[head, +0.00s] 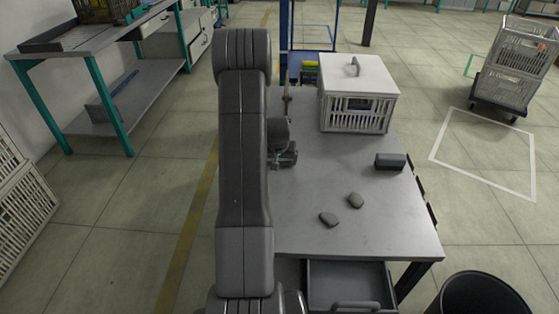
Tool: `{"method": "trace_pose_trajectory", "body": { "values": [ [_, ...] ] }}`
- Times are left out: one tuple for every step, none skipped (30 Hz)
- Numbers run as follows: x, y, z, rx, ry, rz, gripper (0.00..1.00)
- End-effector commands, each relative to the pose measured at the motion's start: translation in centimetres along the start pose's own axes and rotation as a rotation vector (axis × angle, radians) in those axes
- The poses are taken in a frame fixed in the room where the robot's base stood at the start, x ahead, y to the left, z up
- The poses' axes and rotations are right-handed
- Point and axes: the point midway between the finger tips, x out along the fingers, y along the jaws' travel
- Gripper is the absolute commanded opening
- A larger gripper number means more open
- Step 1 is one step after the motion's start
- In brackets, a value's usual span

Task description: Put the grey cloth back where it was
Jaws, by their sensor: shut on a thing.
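My gripper (290,158) is low over the left part of the grey table (310,185), partly hidden by my arm. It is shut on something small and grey. The thing is too small and too much hidden to tell whether it is the grey cloth. Two small grey lumps (329,219) lie on the table nearer the front, apart from my gripper. No spread cloth can be made out.
A white slatted crate (355,122) with a handled lid stands at the table's back. A dark grey block (390,161) lies near the right edge. A thin upright rod (287,100) is at the back left. A drawer (345,285) is open in front. A black bin (480,296) stands front right.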

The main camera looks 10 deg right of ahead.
Motion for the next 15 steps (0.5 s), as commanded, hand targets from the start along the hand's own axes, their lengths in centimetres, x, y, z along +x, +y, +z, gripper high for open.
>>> {"method": "trace_pose_trajectory", "body": {
  "values": [
    [-0.12, 0.0, -0.09, 0.0, 0.002, 0.0, 0.69],
    [-0.12, 0.0, -0.09, 0.0, 0.002, 0.0, 0.69],
    [-0.13, 0.0, -0.09, 0.0, 0.002, 0.0, 0.69],
    [-0.12, 0.0, -0.09, 0.0, 0.001, 0.0, 0.69],
    [-0.06, 0.0, -0.06, 0.0, 0.001, 0.0, 0.69],
    [0.07, 0.0, 0.0, 0.0, 0.001, 0.0, 0.69],
    [0.19, 0.0, 0.05, 0.0, 0.001, 0.0, 0.69],
    [0.3, 0.0, 0.09, 0.0, 0.001, 0.0, 0.69],
    [0.16, 0.0, 0.03, 0.0, 0.001, 0.0, 0.96],
    [0.13, 0.0, 0.02, 0.0, 0.001, 0.0, 1.0],
    [0.12, 0.0, 0.02, 0.001, 0.001, 0.0, 1.0],
    [0.12, 0.0, 0.02, 0.001, 0.001, 0.0, 1.0],
    [0.12, 0.0, 0.01, 0.001, 0.001, 0.0, 1.0],
    [0.12, -0.01, 0.02, 0.001, 0.001, 0.0, 1.0],
    [0.12, -0.01, 0.01, 0.0, 0.001, 0.0, 1.0]
  ]
}}
